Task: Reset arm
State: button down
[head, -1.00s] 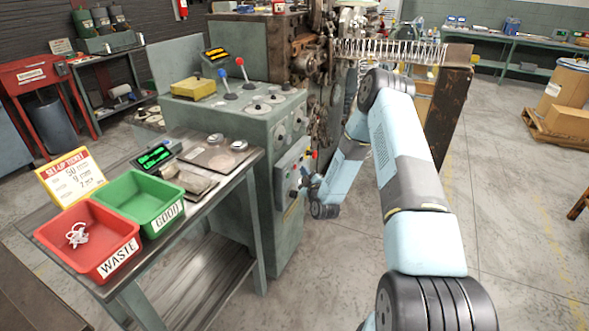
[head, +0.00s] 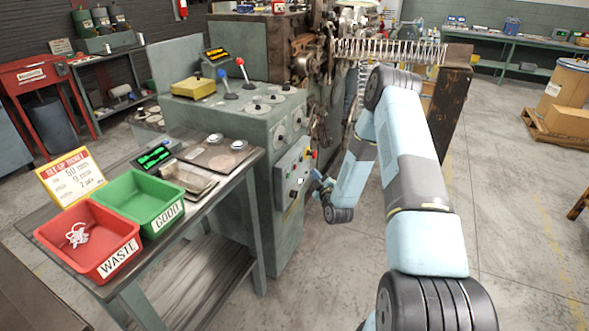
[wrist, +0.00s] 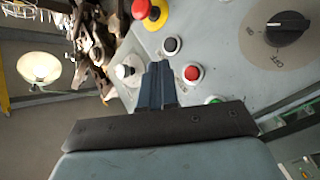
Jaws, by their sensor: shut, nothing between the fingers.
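My gripper (head: 318,181) is shut and empty, just right of the control panel (head: 291,180) on the side of the green coiler cabinet (head: 262,125). In the wrist view its closed fingers (wrist: 157,70) point at the panel's buttons. Around them show a white button (wrist: 125,72), a black button (wrist: 171,45), a red button (wrist: 193,73) and a partly hidden green button (wrist: 213,99). A red mushroom button (wrist: 140,8) on yellow and a black rotary knob (wrist: 287,28) are farther up. In the head view a gap separates gripper and panel.
A bench at left holds a red WASTE bin (head: 88,240) with a white tangled piece inside, a green GOOD bin (head: 140,203) and a set-up ticket (head: 70,177). A long spring (head: 388,50) lies at the coiler's top right. Open floor (head: 520,220) is at right.

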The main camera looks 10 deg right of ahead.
dwell(0.3)
notch_tip(320, 180, up, 17)
jog(key=w+g, duration=0.1)
jog(key=g, duration=0.3)
jog(key=s+r+m+g+h, duration=0.1)
jog(key=s+r+m+g, duration=0.1)
jog(key=s+r, duration=0.4)
jog(key=s+r+m+g+h, duration=0.1)
jog(key=s+r+m, duration=0.15)
jog(key=r, duration=0.65)
jog(key=s+r+m+g, duration=0.1)
jog(key=s+r, duration=0.2)
jog(key=s, duration=0.3)
jog(key=s+r+m+g+h, duration=0.1)
jog(key=s+r, duration=0.2)
jog(key=s, duration=0.3)
jog(key=s+r+m+g, duration=0.1)
jog(key=s+r, duration=0.2)
jog(key=s, duration=0.4)
jog(key=s+a+r+m+g, duration=0.1)
jog(key=s+r+m+g, duration=0.1)
jog(key=s, duration=1.8)
jog(key=shift+s+a+m+g, duration=0.15)
jog(key=shift+a+m+g, duration=0.3)
jog(key=shift+m, duration=0.5)
jog(key=shift+w+d+r, duration=0.1)
jog(key=shift+w, duration=0.1)
